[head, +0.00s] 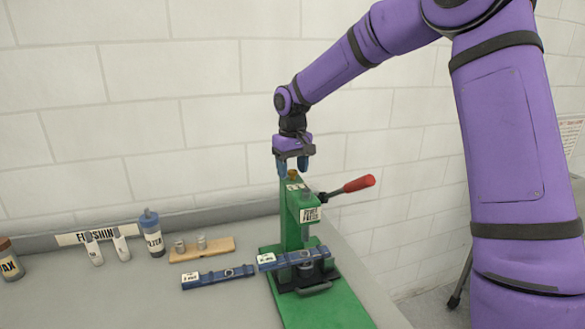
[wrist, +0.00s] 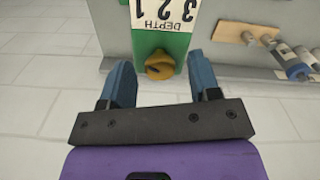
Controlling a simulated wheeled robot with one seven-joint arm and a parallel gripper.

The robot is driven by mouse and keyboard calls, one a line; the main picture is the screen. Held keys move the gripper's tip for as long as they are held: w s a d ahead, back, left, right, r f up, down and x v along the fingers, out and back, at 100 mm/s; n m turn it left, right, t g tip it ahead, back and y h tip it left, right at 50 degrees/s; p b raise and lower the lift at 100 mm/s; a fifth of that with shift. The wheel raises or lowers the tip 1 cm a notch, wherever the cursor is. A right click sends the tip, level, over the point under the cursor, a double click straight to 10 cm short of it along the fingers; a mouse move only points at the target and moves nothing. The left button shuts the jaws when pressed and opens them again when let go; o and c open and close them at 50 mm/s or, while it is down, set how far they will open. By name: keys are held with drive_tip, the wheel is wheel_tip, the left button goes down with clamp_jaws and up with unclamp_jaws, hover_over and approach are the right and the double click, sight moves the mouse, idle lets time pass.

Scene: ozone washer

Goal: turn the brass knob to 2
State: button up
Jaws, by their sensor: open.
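The brass knob (wrist: 159,66) sits on the green press top, just below a white DEPTH label (wrist: 165,14) with the digits 3, 2 and 1, upside down in the wrist view. A dark mark shows on the knob; which digit it points to is unclear. In the head view the knob (head: 293,175) shows small on top of the green press (head: 294,215). My gripper (wrist: 160,75) is open, its two blue fingers on either side of the knob with gaps. In the head view my gripper (head: 291,168) points down over the press top.
A red-handled lever (head: 358,184) sticks out right of the press. Blue bars (head: 218,277) lie at its foot. A wooden board with metal pieces (head: 202,249), a filter bottle (head: 152,235) and white tubes (head: 94,249) stand to the left. A tiled wall is behind.

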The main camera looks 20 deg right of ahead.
drive_tip(key=c, duration=0.9)
drive_tip(key=shift+m, duration=0.4)
drive_tip(key=m, duration=0.4)
drive_tip(key=shift+m, duration=0.3)
drive_tip(key=m, duration=0.6)
drive_tip(key=shift+m, duration=0.3)
drive_tip(key=o, duration=0.9)
